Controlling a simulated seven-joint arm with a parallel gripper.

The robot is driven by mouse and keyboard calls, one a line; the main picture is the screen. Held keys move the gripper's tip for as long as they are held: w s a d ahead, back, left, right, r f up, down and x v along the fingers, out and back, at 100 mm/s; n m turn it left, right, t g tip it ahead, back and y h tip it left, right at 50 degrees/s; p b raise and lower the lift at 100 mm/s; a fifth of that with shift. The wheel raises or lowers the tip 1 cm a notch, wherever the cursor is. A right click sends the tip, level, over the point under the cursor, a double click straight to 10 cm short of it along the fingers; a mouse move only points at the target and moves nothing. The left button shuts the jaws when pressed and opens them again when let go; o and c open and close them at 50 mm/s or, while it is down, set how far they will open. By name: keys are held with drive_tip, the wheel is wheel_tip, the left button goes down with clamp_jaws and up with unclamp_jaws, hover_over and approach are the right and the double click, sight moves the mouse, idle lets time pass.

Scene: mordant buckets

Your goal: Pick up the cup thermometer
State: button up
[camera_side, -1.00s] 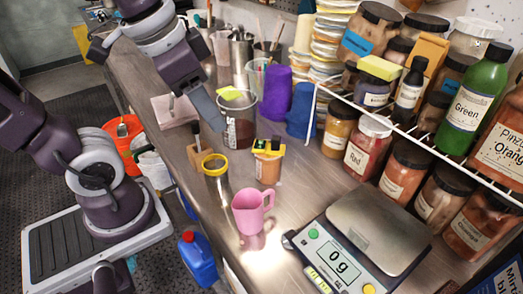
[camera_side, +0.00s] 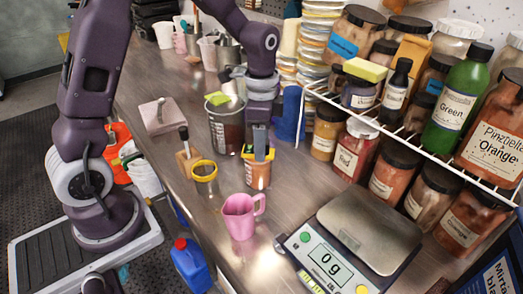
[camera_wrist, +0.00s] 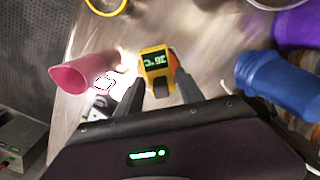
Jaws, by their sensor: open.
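The cup thermometer (camera_wrist: 156,66) is a yellow block with a green-lit display that reads about 26 °C in the wrist view. In the side view its yellow and black body (camera_side: 247,151) sits on top of an orange cup (camera_side: 257,176), partly hidden by my fingers. My gripper (camera_side: 259,142) points down over it from above. In the wrist view my gripper (camera_wrist: 156,90) is open, with one finger on each side of the thermometer's near end. I cannot tell whether either finger touches it.
A dark-filled beaker (camera_side: 226,125) and a blue cup (camera_side: 289,115) stand close behind. A scale (camera_side: 350,240) and racked jars (camera_side: 393,170) are at the right.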

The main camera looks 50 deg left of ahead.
clamp_jaws()
drive_tip(key=shift+r, duration=0.45)
wheel_tip(320, 180, up, 9)
drive_tip(key=s+a, duration=0.5)
drive_tip(key=s, duration=0.7)
drive_tip(key=shift+a+f, duration=0.2)
drive_tip(key=shift+f, duration=0.25)
